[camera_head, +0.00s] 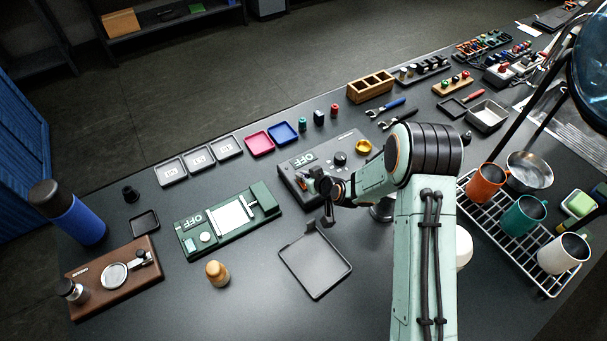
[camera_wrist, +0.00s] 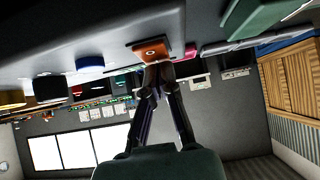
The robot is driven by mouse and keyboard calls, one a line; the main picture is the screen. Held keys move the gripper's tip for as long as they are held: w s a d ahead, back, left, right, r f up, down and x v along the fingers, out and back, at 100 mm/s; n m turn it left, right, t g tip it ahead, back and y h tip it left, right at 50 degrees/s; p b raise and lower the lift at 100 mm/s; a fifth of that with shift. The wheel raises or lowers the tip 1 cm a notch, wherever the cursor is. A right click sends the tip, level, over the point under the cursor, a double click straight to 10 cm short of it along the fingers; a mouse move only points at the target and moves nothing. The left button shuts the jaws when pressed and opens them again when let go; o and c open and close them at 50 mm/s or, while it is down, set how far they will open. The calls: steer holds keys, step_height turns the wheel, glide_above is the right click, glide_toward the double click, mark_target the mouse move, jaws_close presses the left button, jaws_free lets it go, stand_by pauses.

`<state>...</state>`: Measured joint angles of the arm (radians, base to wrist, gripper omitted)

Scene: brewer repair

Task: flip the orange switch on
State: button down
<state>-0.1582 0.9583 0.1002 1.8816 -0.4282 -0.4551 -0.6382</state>
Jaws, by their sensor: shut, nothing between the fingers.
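The orange switch (camera_wrist: 152,48) shows in the wrist view as a small orange plate on the grey machine. The grey machine (camera_head: 298,163) has a display reading OFF and a black knob (camera_head: 340,158). My gripper (camera_wrist: 158,73) is shut and empty. Its fingertips are right at the edge of the orange switch in the wrist view; I cannot tell whether they touch. In the head view my gripper stands at the front of the grey machine, and the switch is mostly hidden behind it.
A green machine (camera_head: 267,197), also reading OFF, lies to the left. A black tray (camera_head: 322,283) is in front. A gold ring (camera_head: 363,146) sits at the machine's right. A pink tray (camera_head: 259,144) and a blue tray (camera_head: 283,133) lie behind. A mug rack (camera_head: 546,290) stands right.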

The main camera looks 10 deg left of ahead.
steer(key=shift+f, duration=0.25)
steer(key=shift+s+d, duration=0.1)
steer(key=shift+s+d, duration=0.45)
steer(key=shift+s, duration=0.05)
steer(key=shift+r, duration=0.1)
steer(key=shift+w+r, duration=0.1)
steer(key=shift+r, duration=0.3)
steer(key=r, duration=0.3)
steer(key=shift+w+a+r, duration=0.1)
steer(key=shift+w+a, duration=0.05)
steer(key=shift+a, duration=0.05)
steer(key=w+a+r+v, duration=0.1)
steer(key=v, duration=0.8)
steer(key=shift+s+d+r, duration=0.2)
steer(key=shift+s+r, duration=0.05)
steer(key=shift+r, duration=0.4)
